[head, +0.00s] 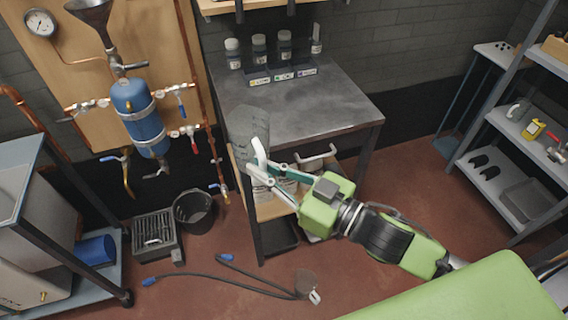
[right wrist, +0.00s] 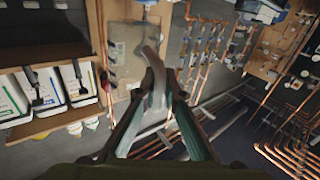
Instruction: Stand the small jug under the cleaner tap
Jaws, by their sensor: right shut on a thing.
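A translucent grey jug (head: 248,124) with a pale curved handle stands out in front of the metal table's left front corner in the head view. My right gripper (head: 262,168) is shut on its handle and holds the jug upright or nearly so. In the right wrist view the handle (right wrist: 157,72) rises between the fingers. Dark taps (head: 290,7) hang at the wooden shelf at the top of the head view. The right wrist view shows white canisters (right wrist: 44,92) with coloured stripes and dark taps. I cannot tell which tap is the cleaner's. My left gripper is out of view.
The metal table (head: 345,100) has several capped bottles (head: 259,48) and a labelled rack (head: 283,76) at its back; its front is clear. The wooden shelf (head: 222,6) overhangs the back. A black bucket (head: 193,211) and a cable (head: 220,278) lie on the floor.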

